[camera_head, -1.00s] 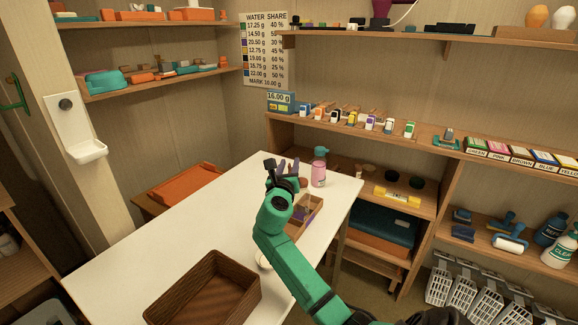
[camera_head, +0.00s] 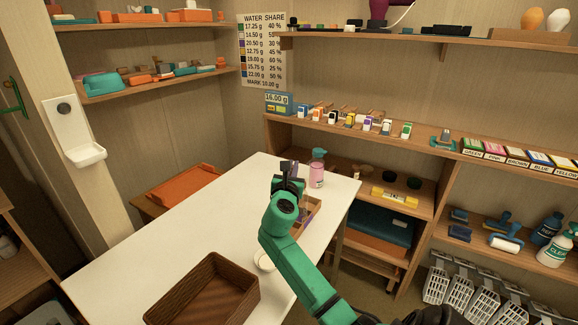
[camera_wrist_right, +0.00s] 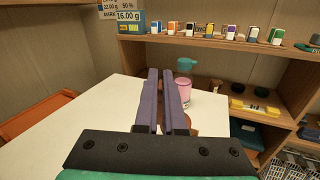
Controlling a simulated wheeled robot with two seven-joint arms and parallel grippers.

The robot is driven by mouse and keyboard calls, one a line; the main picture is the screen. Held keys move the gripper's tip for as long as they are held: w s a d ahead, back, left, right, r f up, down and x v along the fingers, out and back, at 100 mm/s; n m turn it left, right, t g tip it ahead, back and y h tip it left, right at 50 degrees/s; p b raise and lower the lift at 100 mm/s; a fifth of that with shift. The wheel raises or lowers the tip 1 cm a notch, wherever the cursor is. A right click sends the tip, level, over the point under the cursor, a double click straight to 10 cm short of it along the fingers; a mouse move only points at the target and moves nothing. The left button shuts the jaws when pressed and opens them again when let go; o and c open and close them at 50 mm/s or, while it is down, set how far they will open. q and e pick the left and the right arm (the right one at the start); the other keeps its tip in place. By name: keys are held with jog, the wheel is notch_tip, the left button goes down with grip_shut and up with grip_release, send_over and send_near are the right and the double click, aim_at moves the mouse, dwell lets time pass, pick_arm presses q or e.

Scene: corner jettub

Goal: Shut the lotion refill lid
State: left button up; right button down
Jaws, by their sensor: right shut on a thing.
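A pink bottle (camera_head: 317,178) with a teal top (camera_head: 319,154) stands at the far right end of the white table. It also shows in the right wrist view (camera_wrist_right: 183,92), just behind and right of my fingers, its lower part partly hidden. I cannot tell whether this is the lotion refill or how its lid stands. My right gripper (camera_head: 289,168) is in front and left of the bottle, its purple fingers close together. In the wrist view, the fingers (camera_wrist_right: 161,95) are nearly parallel with a narrow gap; what they hold is not clear. My left gripper is not in view.
A small wooden tray (camera_head: 314,208) lies partly behind my right arm. A dark brown basket (camera_head: 207,290) and a small white round thing (camera_head: 264,260) are nearer. The table's left side (camera_head: 150,240) is clear. A shelf (camera_head: 430,143) runs behind the table.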

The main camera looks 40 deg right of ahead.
jog(key=m, duration=0.1)
jog(key=s+m, duration=0.1)
jog(key=shift+d+f+m, duration=0.15)
jog(key=shift+d+m, duration=0.25)
jog(key=shift+s+d+f+m, duration=0.15)
jog(key=shift+s+d+m, duration=0.15)
jog(key=shift+m, duration=0.6)
jog(key=m+b, duration=0.1)
jog(key=m, duration=0.1)
jog(key=s+f+m+b, duration=0.1)
jog(key=shift+s+d+m, duration=0.15)
jog(key=shift+d+m, duration=0.25)
jog(key=m, duration=0.1)
jog(key=f+m+b, duration=0.1)
jog(key=m, duration=0.1)
jog(key=s+f+m+b, duration=0.1)
jog(key=shift+d, duration=0.4)
jog(key=shift+s+d+f+m+b, duration=0.1)
jog(key=shift+f+m+b, duration=0.25)
jog(key=shift+m+b, duration=0.6)
jog(key=shift+s+d+f+m+b, duration=0.1)
jog(key=shift+f+m+b, duration=0.35)
jog(key=shift+m, duration=0.8)
jog(key=shift+r, duration=0.2)
jog(key=c, duration=1)
grip_release()
